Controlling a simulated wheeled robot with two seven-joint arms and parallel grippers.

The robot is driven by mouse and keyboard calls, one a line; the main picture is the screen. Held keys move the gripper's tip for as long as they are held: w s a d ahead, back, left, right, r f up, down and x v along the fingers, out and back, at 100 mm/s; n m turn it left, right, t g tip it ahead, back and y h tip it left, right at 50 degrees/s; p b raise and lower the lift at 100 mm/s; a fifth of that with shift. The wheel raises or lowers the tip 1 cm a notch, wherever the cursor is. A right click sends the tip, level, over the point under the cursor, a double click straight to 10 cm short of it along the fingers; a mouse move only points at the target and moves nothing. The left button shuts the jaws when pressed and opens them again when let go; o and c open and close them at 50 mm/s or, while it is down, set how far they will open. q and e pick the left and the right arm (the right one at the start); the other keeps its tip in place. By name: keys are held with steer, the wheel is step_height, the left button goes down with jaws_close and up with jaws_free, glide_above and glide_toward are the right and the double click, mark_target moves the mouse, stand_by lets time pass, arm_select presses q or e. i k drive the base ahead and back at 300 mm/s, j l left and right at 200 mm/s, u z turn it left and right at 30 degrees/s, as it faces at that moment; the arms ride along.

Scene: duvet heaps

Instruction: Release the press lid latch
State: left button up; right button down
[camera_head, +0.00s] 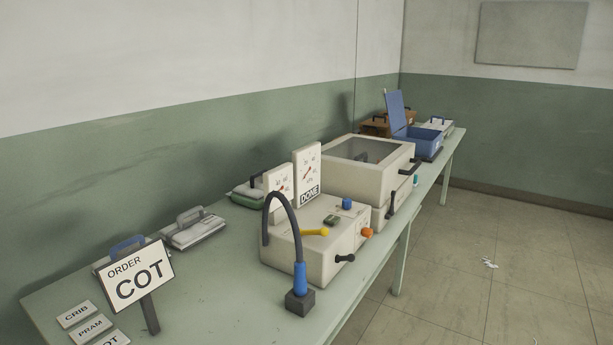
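The press looks to be the cream box (366,184) in the middle of the long table, with a dark window in its lid (338,165). The lid lies down on the body. A black handle (409,168) sticks out from the lid's front. A dark upright lever (391,204) sits lower on the front, near the seam; it may be the latch, but its detail is too small to tell. Neither of my grippers is in view.
The green table (222,300) runs along the wall. Left of the press stand a cream control box (318,250) with gauges and a hose (284,206), an ORDER COT sign (136,275) and a grey handled case (193,230). A blue open box (418,140) stands beyond. The floor at right is mostly clear.

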mark_target(391, 212)
steer(key=i+l, duration=0.15)
steer(key=l, duration=0.2)
steer(key=i+l+z, duration=0.1)
steer(key=l, duration=0.25)
steer(key=i+l, duration=0.25)
steer(key=i+l+z, duration=0.1)
steer(key=l, duration=0.35)
steer(key=i, duration=0.05)
